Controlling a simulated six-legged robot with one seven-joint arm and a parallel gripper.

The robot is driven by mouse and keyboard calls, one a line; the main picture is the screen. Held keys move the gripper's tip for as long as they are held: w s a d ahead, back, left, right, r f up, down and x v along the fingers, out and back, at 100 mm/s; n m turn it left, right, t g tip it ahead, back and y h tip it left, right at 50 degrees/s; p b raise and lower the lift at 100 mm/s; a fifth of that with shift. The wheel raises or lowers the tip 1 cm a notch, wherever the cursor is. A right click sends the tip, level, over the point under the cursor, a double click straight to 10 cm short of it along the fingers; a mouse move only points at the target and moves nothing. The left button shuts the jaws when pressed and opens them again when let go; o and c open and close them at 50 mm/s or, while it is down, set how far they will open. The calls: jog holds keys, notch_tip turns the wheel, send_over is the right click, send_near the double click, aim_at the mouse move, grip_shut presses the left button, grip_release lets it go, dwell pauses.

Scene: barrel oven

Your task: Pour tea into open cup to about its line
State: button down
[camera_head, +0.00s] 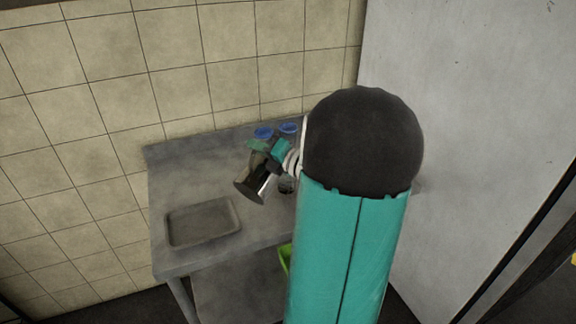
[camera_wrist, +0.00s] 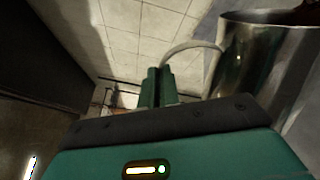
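My gripper (camera_head: 271,152) is shut on the handle of a metal jug (camera_head: 256,181) and holds it above the worktable. The jug looks tilted in the head view. In the wrist view the closed fingers (camera_wrist: 160,88) meet the curved handle (camera_wrist: 187,48), with the shiny jug (camera_wrist: 250,62) to their right. Dark reddish-brown content (camera_wrist: 290,17) shows at its mouth. Two blue-topped cups (camera_head: 263,132) (camera_head: 288,128) stand at the back of the table. A small object (camera_head: 286,185) under my gripper is mostly hidden by my arm; I cannot tell whether it is the open cup. No fill line is visible.
A shallow grey tray (camera_head: 203,222) lies at the left front of the metal worktable (camera_head: 185,180). A tiled wall (camera_head: 180,60) stands behind, and a pale panel (camera_head: 455,90) rises on the right. A green item (camera_head: 284,257) shows below the table's front edge.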

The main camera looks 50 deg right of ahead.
jog(key=shift+w+f, duration=0.1)
jog(key=shift+w, duration=0.05)
jog(key=shift+a, duration=0.1)
jog(key=shift+d, duration=0.4)
jog(key=shift+a+r, duration=0.2)
jog(key=shift+a, duration=0.05)
jog(key=shift+d+m, duration=0.3)
jog(key=shift+w, duration=0.1)
jog(key=shift+a, duration=0.1)
jog(key=shift+w, duration=0.1)
jog(key=shift+d+r+p, duration=0.1)
jog(key=shift+d+p, duration=0.15)
jog(key=shift+p, duration=0.1)
